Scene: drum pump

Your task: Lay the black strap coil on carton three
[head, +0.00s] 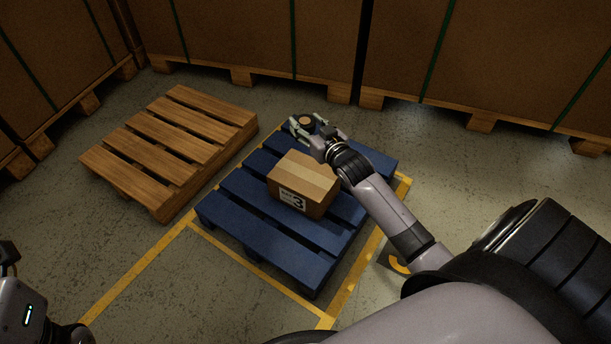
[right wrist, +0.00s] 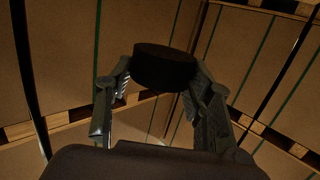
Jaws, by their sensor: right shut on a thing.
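Carton three (head: 303,184), a small brown box with a "3" label on its front, sits on the blue pallet (head: 262,221). My right gripper (head: 308,124) is shut on the black strap coil (head: 305,120), a short dark disc with a tan centre in the head view. In the right wrist view the coil (right wrist: 165,67) sits between the two fingertips. The coil shows just beyond the carton's far edge, apart from it; its exact height is hard to tell. Part of my left arm shows at the lower left; its fingers are not clearly seen.
A bare wooden pallet (head: 172,145) stands left of the blue one. Large strapped cartons (head: 262,38) on pallets line the back. Yellow floor lines (head: 140,272) frame the blue pallet. The carton's top is clear.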

